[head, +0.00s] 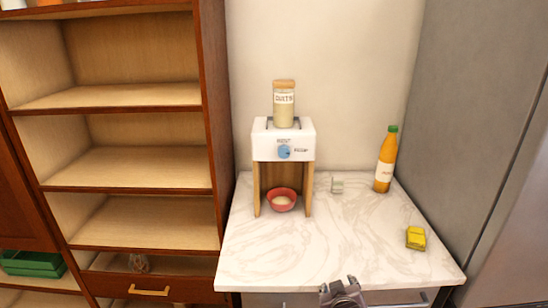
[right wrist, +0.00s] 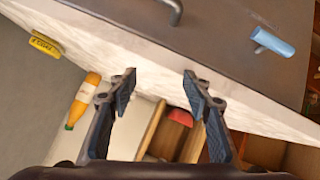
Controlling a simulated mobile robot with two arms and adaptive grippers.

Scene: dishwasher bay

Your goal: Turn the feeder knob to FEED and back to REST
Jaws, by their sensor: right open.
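The feeder (head: 265,133) is a white box on wooden side panels, standing on the marble counter near the wall. Its blue round knob (head: 285,152) is on the white front, with small labels above and to its right; I cannot tell which way the knob points. An oats jar (head: 284,106) stands on top. A red bowl (head: 282,202) with pale contents sits beneath, and the bowl also shows in the right wrist view (right wrist: 181,117). My right gripper (head: 340,288) is open and empty at the counter's front edge, well short of the knob; its spread fingers show in the right wrist view (right wrist: 160,83).
An orange bottle (head: 385,162) with a green cap stands at the back right, and a yellow packet (head: 416,238) lies near the right edge. A tall wooden shelf (head: 130,165) borders the left. The counter's front (head: 290,258) is clear.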

